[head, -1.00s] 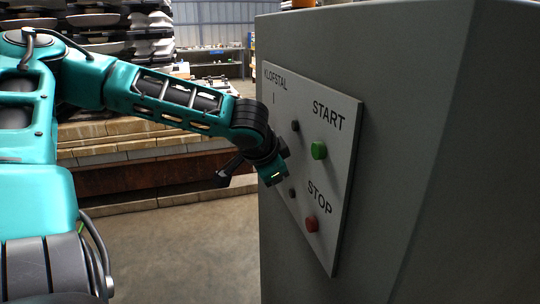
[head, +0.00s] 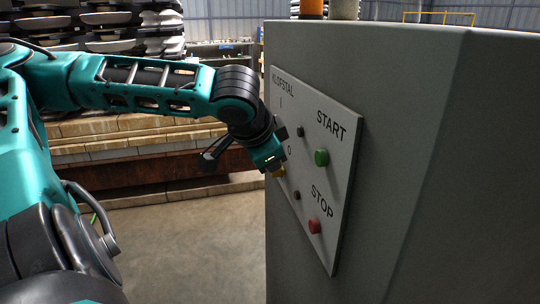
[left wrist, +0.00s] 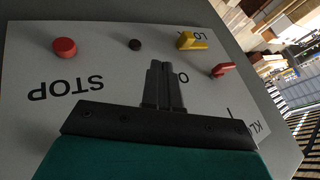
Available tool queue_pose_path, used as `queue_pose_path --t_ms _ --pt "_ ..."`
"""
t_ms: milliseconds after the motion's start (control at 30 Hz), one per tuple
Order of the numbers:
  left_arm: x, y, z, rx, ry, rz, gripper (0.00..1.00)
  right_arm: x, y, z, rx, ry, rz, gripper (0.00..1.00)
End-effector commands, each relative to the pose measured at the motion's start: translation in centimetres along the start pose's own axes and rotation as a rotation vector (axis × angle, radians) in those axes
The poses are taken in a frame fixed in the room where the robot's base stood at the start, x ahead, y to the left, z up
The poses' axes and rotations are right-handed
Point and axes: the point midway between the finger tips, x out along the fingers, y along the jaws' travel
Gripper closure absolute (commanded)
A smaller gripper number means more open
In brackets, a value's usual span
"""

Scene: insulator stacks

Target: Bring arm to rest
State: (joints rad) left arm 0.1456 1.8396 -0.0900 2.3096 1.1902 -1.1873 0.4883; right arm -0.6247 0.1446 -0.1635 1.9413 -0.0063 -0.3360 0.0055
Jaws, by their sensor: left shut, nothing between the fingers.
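My left arm comes in from the left in the head view, its wrist bent down close to the left edge of the white control panel (head: 338,190). In the left wrist view my left gripper (left wrist: 163,66) is shut and empty, its fingers in front of the panel. In the head view the fingers are hidden by the teal hand. A yellow knob (left wrist: 190,42) and a red switch handle (left wrist: 222,69) are near the fingertips. The yellow knob also shows just below the hand in the head view (head: 279,172). My right gripper is not in view.
The panel carries a green START button (head: 321,157) and a red STOP button (head: 314,226). It is on a large grey cabinet (head: 420,130) filling the right side. Stacked insulators (head: 130,20) stand behind on the left. The floor (head: 190,240) below the forearm is clear.

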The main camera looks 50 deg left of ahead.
Motion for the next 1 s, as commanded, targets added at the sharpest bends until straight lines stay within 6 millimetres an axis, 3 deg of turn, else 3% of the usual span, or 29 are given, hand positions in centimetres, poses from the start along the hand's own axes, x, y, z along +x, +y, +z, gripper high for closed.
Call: queue_pose_path --t_ms 767,867,1000 --pt "-0.5 0.0 0.0 0.001 -0.001 0.0 1.0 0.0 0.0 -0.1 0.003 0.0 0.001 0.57" --pt "0.1 0.6 0.2 0.007 0.0 0.015 1.0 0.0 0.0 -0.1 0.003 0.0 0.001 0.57" --pt "2.5 3.3 1.2 0.036 0.004 0.074 1.0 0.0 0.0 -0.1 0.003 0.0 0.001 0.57"
